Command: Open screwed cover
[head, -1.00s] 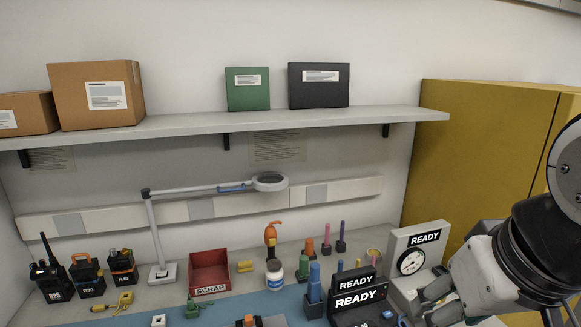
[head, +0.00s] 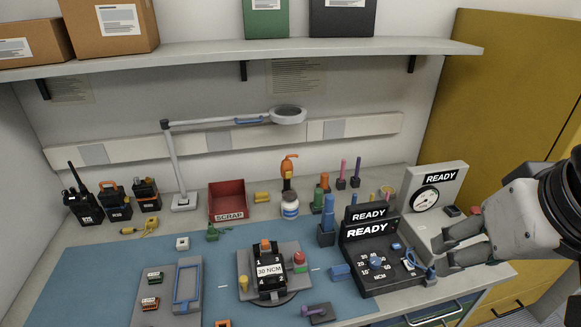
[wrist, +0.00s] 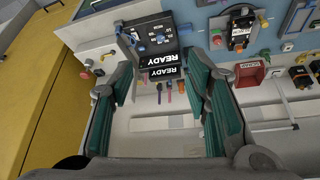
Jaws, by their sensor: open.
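A black radio unit (head: 270,272) with a "30 NCM" label and numbered corners sits on a grey fixture (head: 245,262) on the blue mat. Its cover screws are too small to make out. In the wrist view the unit (wrist: 239,32) is at the top right. My gripper (head: 448,250) is open at the right of the bench, in front of the READY gauge. It is well to the right of the radio unit and apart from it. In the wrist view nothing lies between its teal-padded fingers (wrist: 160,85).
A black READY control box (head: 375,262) with a blue knob stands between the fixture and my gripper. The gauge stand (head: 435,185) is close behind my gripper. A red SCRAP bin (head: 228,201), a magnifier lamp (head: 178,165) and radios (head: 84,200) line the back.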

